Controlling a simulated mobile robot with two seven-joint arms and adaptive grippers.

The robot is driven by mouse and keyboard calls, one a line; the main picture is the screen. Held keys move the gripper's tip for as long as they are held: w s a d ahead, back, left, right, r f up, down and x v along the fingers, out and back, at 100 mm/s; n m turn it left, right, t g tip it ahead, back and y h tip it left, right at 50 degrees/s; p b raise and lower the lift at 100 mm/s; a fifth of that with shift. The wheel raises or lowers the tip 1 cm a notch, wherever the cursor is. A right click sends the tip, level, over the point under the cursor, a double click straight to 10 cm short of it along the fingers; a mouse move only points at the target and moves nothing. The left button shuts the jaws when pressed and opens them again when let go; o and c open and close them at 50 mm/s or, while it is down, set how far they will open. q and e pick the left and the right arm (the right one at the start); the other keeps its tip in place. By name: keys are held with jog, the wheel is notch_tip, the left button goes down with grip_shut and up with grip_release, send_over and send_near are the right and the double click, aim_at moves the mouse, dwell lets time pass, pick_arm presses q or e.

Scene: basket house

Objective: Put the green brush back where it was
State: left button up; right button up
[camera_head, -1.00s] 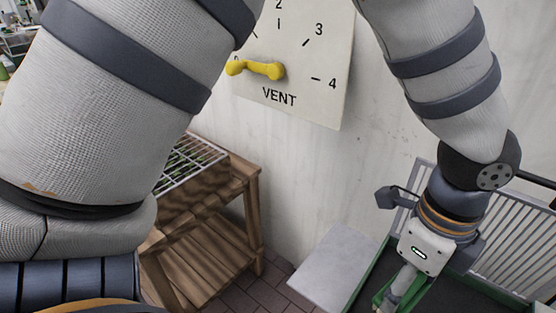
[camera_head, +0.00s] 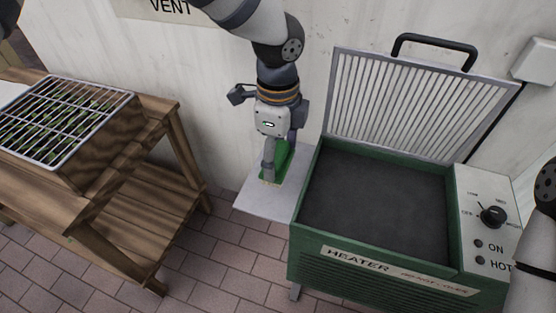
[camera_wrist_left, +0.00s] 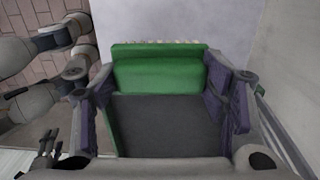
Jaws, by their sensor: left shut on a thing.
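My left gripper (camera_head: 276,172) points down beside the heater and is shut on the green brush (camera_head: 283,158). The brush is at the grey side shelf (camera_head: 252,199), partly hidden by the fingers; I cannot tell whether it touches the shelf. In the left wrist view the brush (camera_wrist_left: 160,75) lies between the two purple finger pads, with a thin row of pale bristles along its far edge.
The green heater (camera_head: 380,267) stands just right of the shelf with its ribbed lid (camera_head: 415,103) raised. A control panel (camera_head: 488,215) is on its right. A wooden table (camera_head: 150,130) with a wire grid (camera_head: 60,120) is at left. The wall is close behind.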

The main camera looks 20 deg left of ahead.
aim_at(277, 163)
pick_arm(q)
jog(key=shift+w+a+f, duration=0.1)
jog(key=shift+w+f, duration=0.1)
jog(key=shift+f, duration=0.75)
jog(key=shift+w+a+f, duration=0.1)
jog(key=shift+w+f, duration=0.1)
jog(key=shift+f, duration=0.75)
pick_arm(e)
jog(key=shift+s+f, duration=0.25)
pick_arm(q)
jog(key=shift+f, duration=0.15)
jog(key=o, duration=1)
notch_tip(277, 163, up, 12)
jog(key=shift+r+p, duration=0.2)
jog(key=shift+p, duration=0.15)
pick_arm(e)
jog(key=shift+w+r, duration=0.65)
pick_arm(q)
jog(key=shift+s+f, duration=0.1)
